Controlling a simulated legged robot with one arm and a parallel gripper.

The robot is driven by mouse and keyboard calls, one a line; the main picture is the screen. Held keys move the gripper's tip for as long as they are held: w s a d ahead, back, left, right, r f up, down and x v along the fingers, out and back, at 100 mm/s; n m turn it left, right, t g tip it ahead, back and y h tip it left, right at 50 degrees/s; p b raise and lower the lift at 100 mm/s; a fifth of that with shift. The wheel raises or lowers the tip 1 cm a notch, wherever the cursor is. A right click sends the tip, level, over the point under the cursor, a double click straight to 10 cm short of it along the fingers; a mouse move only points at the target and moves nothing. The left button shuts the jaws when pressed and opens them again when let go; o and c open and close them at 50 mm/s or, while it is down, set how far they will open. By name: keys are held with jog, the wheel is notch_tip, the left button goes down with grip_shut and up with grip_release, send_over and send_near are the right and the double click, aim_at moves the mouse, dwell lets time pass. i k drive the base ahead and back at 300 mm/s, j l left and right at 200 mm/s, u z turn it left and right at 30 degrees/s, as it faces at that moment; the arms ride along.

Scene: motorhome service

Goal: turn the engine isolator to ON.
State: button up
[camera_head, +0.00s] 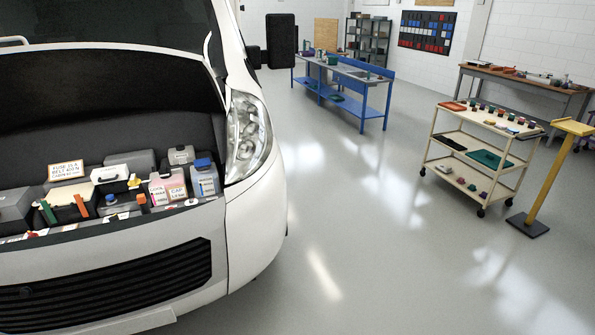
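The open engine bay of the white motorhome (262,205) is at the left. In it are a green upright piece (48,212), a red-orange upright piece (82,206) and a small yellow piece (135,182). I cannot tell which part is the engine isolator, or how it is set; the parts are small and crowded. My gripper and arm are not in view.
Labelled bottles (204,182) and grey boxes fill the bay behind its front edge. The floor (350,230) right of the motorhome is clear. Farther off stand a blue bench (350,83), a cream trolley (470,150) and a yellow stand (550,175).

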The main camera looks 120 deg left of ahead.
aim_at(31, 233)
jog(key=u, duration=5.45)
jog(key=i+u, duration=0.1)
jog(key=i, duration=2.2)
jog(key=i+l+u, duration=0.15)
jog(key=i, duration=1.05)
